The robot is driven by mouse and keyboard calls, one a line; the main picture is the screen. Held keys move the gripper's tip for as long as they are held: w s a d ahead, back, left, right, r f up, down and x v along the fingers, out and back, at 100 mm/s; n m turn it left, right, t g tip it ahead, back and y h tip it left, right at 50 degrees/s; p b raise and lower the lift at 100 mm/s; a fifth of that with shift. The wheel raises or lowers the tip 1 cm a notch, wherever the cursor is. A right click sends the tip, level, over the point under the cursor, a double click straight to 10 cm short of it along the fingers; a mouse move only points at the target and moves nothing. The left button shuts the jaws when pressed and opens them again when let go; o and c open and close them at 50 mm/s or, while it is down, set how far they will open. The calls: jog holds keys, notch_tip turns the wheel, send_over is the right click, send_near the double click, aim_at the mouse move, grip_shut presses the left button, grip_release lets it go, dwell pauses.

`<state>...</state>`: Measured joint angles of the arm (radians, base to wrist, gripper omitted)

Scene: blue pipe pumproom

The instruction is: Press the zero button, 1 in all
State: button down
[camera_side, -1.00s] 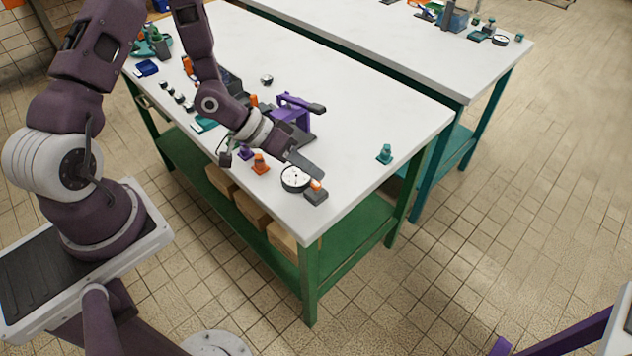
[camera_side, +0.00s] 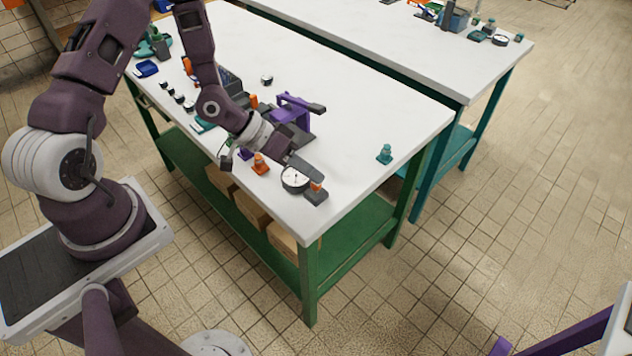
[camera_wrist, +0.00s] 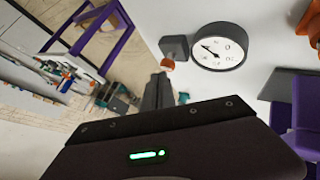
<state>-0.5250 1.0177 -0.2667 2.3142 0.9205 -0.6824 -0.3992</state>
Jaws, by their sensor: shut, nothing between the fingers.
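The zero button appears to be the orange cap (camera_side: 317,184) on a small dark block (camera_side: 316,197) beside a round white dial gauge (camera_side: 293,181), near the table's front corner. In the wrist view the orange cap (camera_wrist: 167,64) juts from the dark block (camera_wrist: 175,47), left of the gauge (camera_wrist: 219,46). My gripper (camera_side: 320,176) is shut and empty, its tips just above the cap in the side view. In the wrist view the shut fingers (camera_wrist: 160,78) end very close to the cap. I cannot tell whether they touch it.
An orange valve-like piece (camera_side: 260,165) stands left of the gauge. A purple fixture with a dark handle (camera_side: 293,108) stands behind my gripper. A teal piece (camera_side: 384,154) stands to the right, with bare white tabletop (camera_side: 365,110) around it.

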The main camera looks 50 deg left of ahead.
jog(key=shift+f, duration=0.9)
dwell(0.7)
jog(key=shift+r, duration=1.35)
jog(key=shift+r, duration=2.5)
